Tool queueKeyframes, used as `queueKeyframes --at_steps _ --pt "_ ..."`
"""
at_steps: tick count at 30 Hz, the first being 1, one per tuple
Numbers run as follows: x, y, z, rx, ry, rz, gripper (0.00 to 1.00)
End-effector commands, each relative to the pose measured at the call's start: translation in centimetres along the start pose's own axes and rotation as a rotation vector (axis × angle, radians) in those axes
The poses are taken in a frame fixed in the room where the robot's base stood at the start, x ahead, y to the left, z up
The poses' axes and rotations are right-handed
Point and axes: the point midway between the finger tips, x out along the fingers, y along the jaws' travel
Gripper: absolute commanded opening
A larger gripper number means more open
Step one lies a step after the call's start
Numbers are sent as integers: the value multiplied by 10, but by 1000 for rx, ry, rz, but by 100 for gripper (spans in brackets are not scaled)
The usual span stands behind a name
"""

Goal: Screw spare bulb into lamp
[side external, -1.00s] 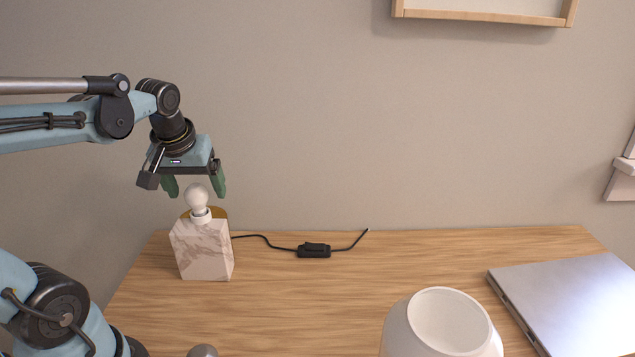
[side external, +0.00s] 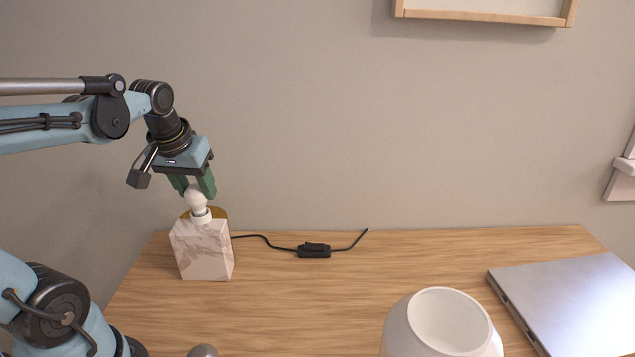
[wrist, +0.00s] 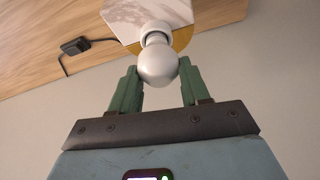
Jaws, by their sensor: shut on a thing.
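The lamp has a pale marble block base (side external: 203,252) with a brass-coloured top and a white socket (side external: 202,217), and stands upright at the desk's back left. A white round bulb (side external: 195,201) stands upright in the socket; how deep its thread sits is hidden. My gripper (side external: 195,189) is above the lamp, tilted, its green fingers shut on the bulb's globe from above. In the wrist view, the bulb (wrist: 157,67) lies between the two fingertips (wrist: 158,78), with the socket and the lamp base (wrist: 130,15) beyond it.
A black cord with an inline switch (side external: 314,251) runs right from the lamp. A white round open shade (side external: 400,325) stands at the front, and a closed silver laptop (side external: 575,300) lies at right. A grey rounded knob (side external: 202,351) shows at the bottom edge. The middle desk is clear.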

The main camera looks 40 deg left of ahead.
Motion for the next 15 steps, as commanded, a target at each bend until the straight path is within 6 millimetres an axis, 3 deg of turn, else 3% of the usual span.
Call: queueKeyframes --at_steps 15 --pt "0 0 0 447 -3 163 14"
